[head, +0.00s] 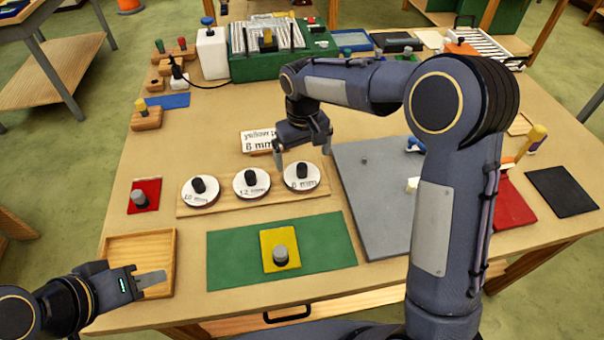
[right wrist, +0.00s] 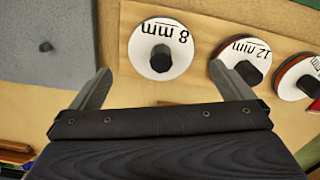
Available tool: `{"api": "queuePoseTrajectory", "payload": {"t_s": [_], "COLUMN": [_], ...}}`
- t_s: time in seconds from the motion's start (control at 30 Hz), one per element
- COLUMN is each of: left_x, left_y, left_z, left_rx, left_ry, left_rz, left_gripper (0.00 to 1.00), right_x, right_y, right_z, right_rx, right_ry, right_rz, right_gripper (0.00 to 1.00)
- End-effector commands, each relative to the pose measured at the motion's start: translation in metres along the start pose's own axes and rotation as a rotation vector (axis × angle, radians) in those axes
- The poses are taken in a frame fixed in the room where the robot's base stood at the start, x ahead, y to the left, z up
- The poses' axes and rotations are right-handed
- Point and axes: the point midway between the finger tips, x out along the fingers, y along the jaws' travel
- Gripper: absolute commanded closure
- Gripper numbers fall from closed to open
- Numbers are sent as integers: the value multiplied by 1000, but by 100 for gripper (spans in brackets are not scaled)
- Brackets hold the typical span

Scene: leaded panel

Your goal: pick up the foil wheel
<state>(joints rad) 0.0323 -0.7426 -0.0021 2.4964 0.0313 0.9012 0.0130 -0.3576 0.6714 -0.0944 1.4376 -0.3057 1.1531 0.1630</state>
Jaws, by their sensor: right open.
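Three white foil wheels with black knobs sit in a row on a wooden board (head: 224,203): the 10 mm wheel (head: 200,194) at left, the 12 mm wheel (head: 251,184) in the middle, the 8 mm wheel (head: 302,179) at right. A card (head: 258,141) behind them reads "yellow" and "8 mm", partly hidden. My right gripper (head: 303,156) is open and empty above and just behind the 8 mm wheel. In the right wrist view the 8 mm wheel (right wrist: 160,62) lies between and beyond the fingertips. My left gripper (head: 150,281) is over the wooden tray; its opening is unclear.
The wooden tray (head: 168,245) is at the front left. A yellow piece with a grey knob (head: 280,251) sits on a green mat (head: 325,240) in front. A grey board (head: 375,190) lies right of the wheels, partly behind my right arm. A red piece (head: 144,196) is at left.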

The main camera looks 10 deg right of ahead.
Motion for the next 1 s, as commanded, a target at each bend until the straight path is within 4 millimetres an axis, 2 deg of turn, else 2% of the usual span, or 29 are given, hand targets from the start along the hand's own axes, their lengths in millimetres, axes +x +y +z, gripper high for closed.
{"api": "queuePoseTrajectory", "payload": {"t_s": [0.4, 0.5, 0.73, 1.0], "left_x": [-14, -15, -14, -14], "left_y": [6, 7, 6, 7], "left_z": [-7, -8, -7, -7], "left_rx": [0, 0, 0, 0], "left_ry": [0, 0, 0, 0], "left_rz": [0, 0, 0, 0], "left_gripper": [64, 64, 64, 64], "right_x": [55, 62, 63, 62], "right_y": [-1, -1, -1, -2], "right_z": [-4, -4, -4, -5], "right_rx": [1, 1, 1, 1], "right_ry": [-4, -1, 1, 2], "right_rz": [-1, -2, -2, -2], "right_gripper": [0, 0, 0, 34]}}
